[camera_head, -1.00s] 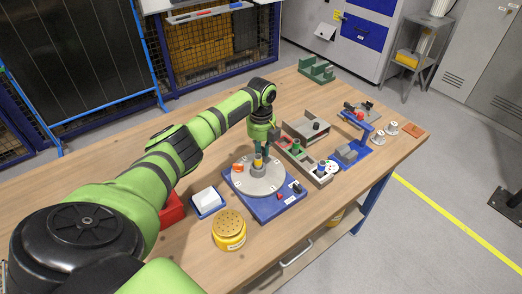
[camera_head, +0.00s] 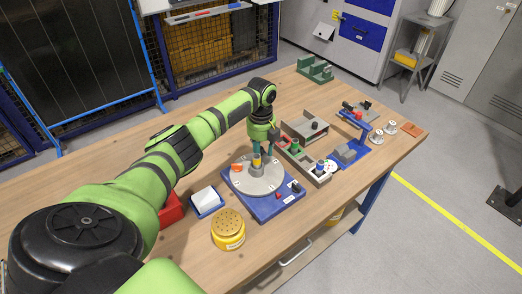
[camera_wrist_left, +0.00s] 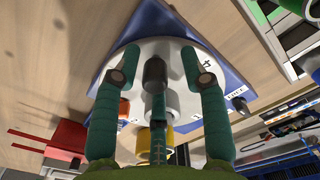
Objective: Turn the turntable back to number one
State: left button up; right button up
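The turntable, a grey disc (camera_head: 262,184) on a blue base plate (camera_head: 268,210), sits on the bench. A small red mark (camera_head: 278,195) and a dark knob (camera_head: 297,187) are on the base's right side. My left gripper (camera_head: 262,148) is over the disc, pointing down. A "4" shows on the disc. My right gripper is out of view.
A yellow perforated pot (camera_head: 229,228) and a blue tray with a white block (camera_head: 207,201) stand left of the base. A blue fixture (camera_head: 352,150) stands farther right. The front bench edge is clear.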

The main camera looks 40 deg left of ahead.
pick_arm(q)
jog(key=shift+a+r, duration=0.1)
notch_tip(320, 180, up, 12)
dwell(0.4)
dwell(0.4)
